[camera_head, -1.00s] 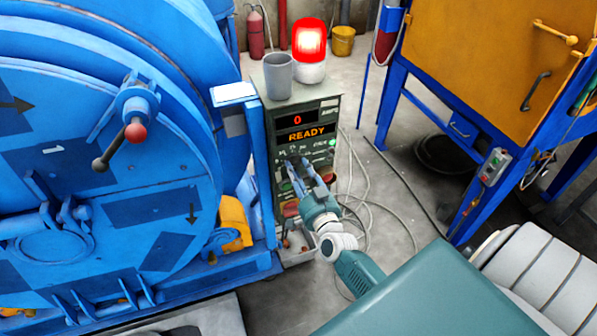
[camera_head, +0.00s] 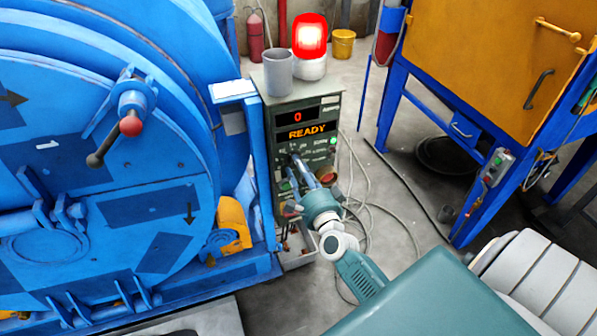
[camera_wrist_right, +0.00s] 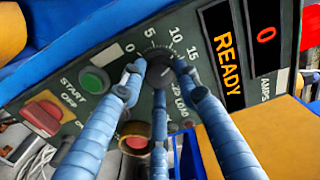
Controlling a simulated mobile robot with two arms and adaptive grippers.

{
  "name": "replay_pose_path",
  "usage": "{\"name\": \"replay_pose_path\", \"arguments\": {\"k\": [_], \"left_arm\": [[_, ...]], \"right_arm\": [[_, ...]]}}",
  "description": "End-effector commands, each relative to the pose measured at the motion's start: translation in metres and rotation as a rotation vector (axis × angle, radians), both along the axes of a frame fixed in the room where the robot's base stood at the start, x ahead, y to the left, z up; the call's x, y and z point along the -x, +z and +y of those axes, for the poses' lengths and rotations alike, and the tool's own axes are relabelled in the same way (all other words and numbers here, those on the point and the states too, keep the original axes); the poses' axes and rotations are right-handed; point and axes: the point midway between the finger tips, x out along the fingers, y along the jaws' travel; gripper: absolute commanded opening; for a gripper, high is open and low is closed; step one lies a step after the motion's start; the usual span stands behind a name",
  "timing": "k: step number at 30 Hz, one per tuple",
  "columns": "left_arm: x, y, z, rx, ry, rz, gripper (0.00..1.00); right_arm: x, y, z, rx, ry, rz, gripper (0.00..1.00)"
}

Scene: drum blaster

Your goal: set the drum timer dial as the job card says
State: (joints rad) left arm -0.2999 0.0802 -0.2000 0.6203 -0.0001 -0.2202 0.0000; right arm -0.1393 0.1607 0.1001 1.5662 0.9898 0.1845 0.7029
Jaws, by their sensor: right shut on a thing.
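The dark timer dial (camera_wrist_right: 160,72) sits on the control box's panel (camera_wrist_right: 110,60), with a printed scale showing 0, 5, 10 and 15 around it. The pointer's exact mark cannot be read. The display (camera_head: 308,132) reads READY, with a red 0 (camera_head: 298,116) above it. No readable job card shows. My left gripper is not in view.
A green START button (camera_wrist_right: 95,80) and a red OFF switch (camera_wrist_right: 42,115) are close to the fingers. The blue drum (camera_head: 100,170) is at left. Cables lie on the floor.

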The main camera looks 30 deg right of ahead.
Motion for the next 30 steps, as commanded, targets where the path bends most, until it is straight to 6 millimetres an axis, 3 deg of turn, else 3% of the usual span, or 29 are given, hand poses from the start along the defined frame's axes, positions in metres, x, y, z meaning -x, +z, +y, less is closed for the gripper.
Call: {"name": "replay_pose_path", "arguments": {"k": [15,30], "left_arm": [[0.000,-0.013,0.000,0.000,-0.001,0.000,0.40],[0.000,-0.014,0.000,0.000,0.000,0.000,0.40]], "right_arm": [[0.000,0.001,-0.004,-0.319,-0.007,-0.083,0.05],[0.001,0.001,-0.004,-0.377,-0.008,-0.096,0.05]]}}
